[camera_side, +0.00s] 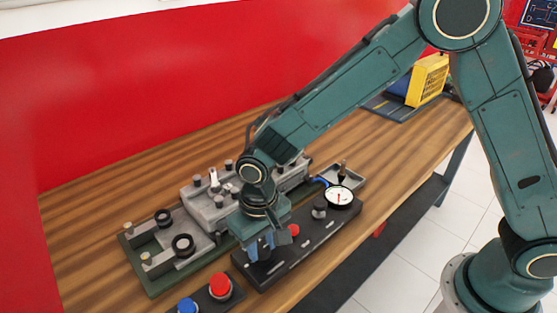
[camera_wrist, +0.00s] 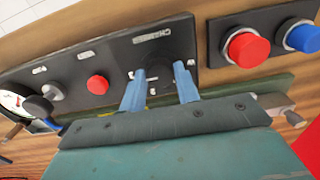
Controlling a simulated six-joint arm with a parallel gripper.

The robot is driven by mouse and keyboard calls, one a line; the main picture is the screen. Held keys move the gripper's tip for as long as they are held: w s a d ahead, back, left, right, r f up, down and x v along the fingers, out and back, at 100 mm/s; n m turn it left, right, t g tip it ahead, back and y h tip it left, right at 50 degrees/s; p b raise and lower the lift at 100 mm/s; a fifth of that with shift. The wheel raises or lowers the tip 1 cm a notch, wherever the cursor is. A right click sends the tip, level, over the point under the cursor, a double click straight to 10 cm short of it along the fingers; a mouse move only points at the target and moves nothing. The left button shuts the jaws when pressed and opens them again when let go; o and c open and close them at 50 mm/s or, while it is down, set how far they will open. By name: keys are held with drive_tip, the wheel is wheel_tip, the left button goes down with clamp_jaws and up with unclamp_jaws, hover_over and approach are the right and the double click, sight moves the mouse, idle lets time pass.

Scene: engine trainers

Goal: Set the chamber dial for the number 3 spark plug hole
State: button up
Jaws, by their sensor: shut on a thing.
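The black control panel (camera_side: 336,226) lies along the front of the bench. In the wrist view the panel (camera_wrist: 120,62) has a "CHAMBER" label beside a black dial (camera_wrist: 160,70). My gripper (camera_wrist: 157,77) has its blue fingers on either side of this dial and is shut on it. In the side view my gripper (camera_side: 262,247) points down at the panel's near-left end and hides the dial. The dial's pointer and position marks are too covered to read. The grey engine block (camera_side: 203,208) stands behind the panel; the number 3 spark plug hole cannot be picked out.
The panel also has a red button (camera_side: 293,230), a grey knob (camera_side: 319,208) and a white gauge (camera_side: 338,197) with a blue hose. A separate box with a red button (camera_side: 220,285) and a blue button (camera_side: 187,305) sits close to my gripper. A yellow unit (camera_side: 428,80) stands far right.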

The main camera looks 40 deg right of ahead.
sight(265, 247)
drive_tip(key=o, duration=1)
drive_tip(key=shift+c, duration=0.2)
drive_tip(key=shift+r, duration=0.15)
wheel_tip(265, 247, up, 14)
drive_tip(key=shift+f, duration=0.2)
drive_tip(key=shift+d, duration=0.1)
drive_tip(key=s+d+r+t, duration=0.1)
drive_tip(key=s+d+r, duration=0.25)
drive_tip(key=d, duration=0.35)
drive_tip(key=s+d+r+t, duration=0.1)
drive_tip(key=s+d+r, duration=0.2)
drive_tip(key=d+r, duration=0.3)
drive_tip(key=s+d+t, duration=0.3)
drive_tip(key=s+d, duration=0.6)
drive_tip(key=s, duration=0.3)
drive_tip(key=shift+s+d+f+t, duration=0.25)
drive_tip(key=shift+d+f+t, duration=0.05)
drive_tip(key=shift+d+f, duration=0.15)
